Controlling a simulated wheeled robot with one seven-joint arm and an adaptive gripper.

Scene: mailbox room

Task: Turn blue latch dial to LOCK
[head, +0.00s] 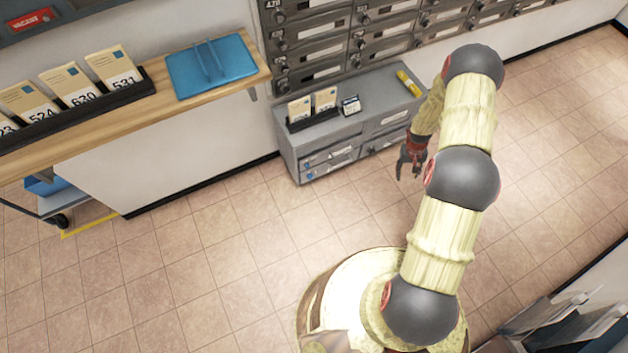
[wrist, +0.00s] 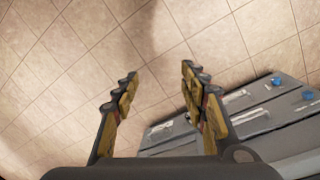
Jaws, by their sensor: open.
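Two small blue dials (head: 309,167) sit on the left part of the low grey cabinet's front in the head view. In the wrist view, one blue dial (wrist: 277,80) shows at the right, and another (wrist: 308,95) lies by the right edge. Their markings are too small to read, so I cannot tell how they are set. My gripper (head: 411,170) hangs beside the right part of the cabinet, to the right of the dials and apart from them. In the wrist view its fingers (wrist: 160,75) are spread, with only floor tiles between them.
The low grey cabinet (head: 290,150) stands against the wall under metal mailboxes (head: 318,52). It carries a card rack, a small box and a yellow object (head: 409,82). A wooden shelf (head: 150,113) juts out at left. Tiled floor before the cabinet is clear.

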